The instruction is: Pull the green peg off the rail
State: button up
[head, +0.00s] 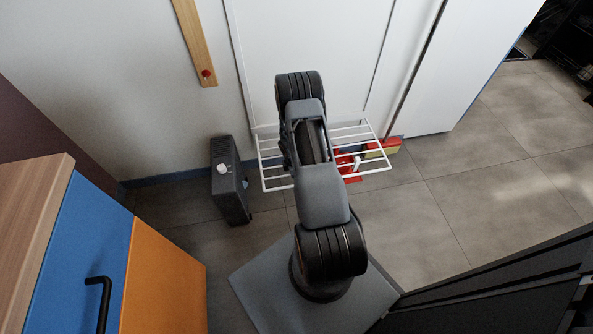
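A light wooden rail (193,38) runs down the wall at the upper left and is cut off by the top edge of the picture. A red peg (207,73) sits near its lower end. I see no green peg on the part of the rail in view. My arm stands in the middle of the picture, to the right of the rail and apart from it. My gripper does not show; I cannot tell where it points or whether it holds anything.
A white wire rack (272,172) stands behind my arm, with red and yellow items (384,147) by it. A dark grey box (229,182) with a white knob stands left of it. A blue and orange cabinet (160,280) fills the lower left. Tiled floor (490,170) is clear at right.

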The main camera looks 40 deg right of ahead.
grip_shut()
dwell(0.5)
jog(key=shift+r, duration=0.15)
jog(key=shift+r+p, duration=3.2)
jog(key=shift+r, duration=0.4)
